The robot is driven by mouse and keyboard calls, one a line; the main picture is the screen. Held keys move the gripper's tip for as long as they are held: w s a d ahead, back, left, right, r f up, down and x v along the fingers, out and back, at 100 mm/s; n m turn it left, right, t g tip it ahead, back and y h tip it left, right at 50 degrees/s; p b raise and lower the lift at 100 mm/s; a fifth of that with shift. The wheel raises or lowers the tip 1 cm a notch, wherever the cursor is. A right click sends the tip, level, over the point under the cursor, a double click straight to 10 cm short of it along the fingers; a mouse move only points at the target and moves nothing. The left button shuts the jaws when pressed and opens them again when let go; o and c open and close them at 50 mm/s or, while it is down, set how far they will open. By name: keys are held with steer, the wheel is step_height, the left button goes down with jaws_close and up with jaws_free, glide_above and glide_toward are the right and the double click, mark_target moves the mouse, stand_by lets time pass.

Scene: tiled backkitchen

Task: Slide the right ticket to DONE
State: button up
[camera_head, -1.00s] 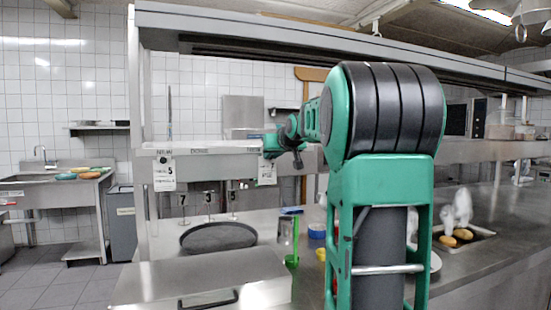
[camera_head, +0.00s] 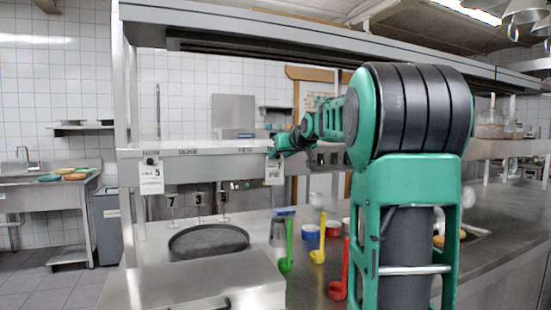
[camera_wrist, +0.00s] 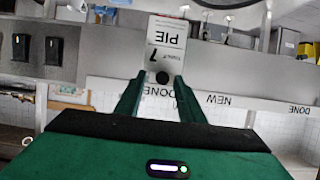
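The right ticket (camera_head: 274,170), a white card marked 7 and PIE, hangs from the steel ticket rail (camera_head: 215,165). In the wrist view the ticket (camera_wrist: 166,42) appears upside down, with a round black knob (camera_wrist: 162,78) at its rail end. My gripper (camera_head: 272,153) is at the rail by this ticket. In the wrist view its green fingers (camera_wrist: 160,80) stand apart on both sides of the knob, with small gaps showing. A NEW label (camera_wrist: 218,100) is beside it, and a DONE label (camera_wrist: 173,90) is partly hidden by a finger, close to the knob.
A left ticket (camera_head: 151,177) marked 5 hangs under the rail's left end. Below are a round dark pan (camera_head: 208,241), a green ladle (camera_head: 287,255), a yellow ladle (camera_head: 319,250) and a red ladle (camera_head: 340,285). An overhead shelf (camera_head: 300,40) runs above the rail.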

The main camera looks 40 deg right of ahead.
steer(key=shift+s, duration=0.1)
steer(key=v, duration=1)
steer(key=shift+s+r, duration=0.15)
steer(key=shift+s, duration=0.1)
steer(key=shift+a, duration=0.15)
steer(key=s+a+f+m+g+y, duration=0.1)
steer(key=s+a+f+g, duration=0.15)
steer(key=f, duration=0.35)
steer(key=s+a+f+g, duration=0.1)
steer(key=s+a+f, duration=0.15)
steer(key=f, duration=0.45)
steer(key=s+a+f+m+g+y, duration=0.1)
steer(key=s+a+f+g, duration=0.4)
steer(key=s+f, duration=0.7)
steer(key=s+a+f+g+y, duration=0.2)
steer(key=s+a+f+g, duration=0.2)
steer(key=s+a+f, duration=0.5)
steer(key=s+f, duration=0.4)
steer(key=s, duration=0.2)
steer(key=shift+s+a+m+g, duration=0.2)
steer(key=shift+a+m+g, duration=0.05)
steer(key=shift+m+g, duration=0.15)
steer(key=shift+w+f, duration=0.1)
steer(key=shift+w, duration=0.05)
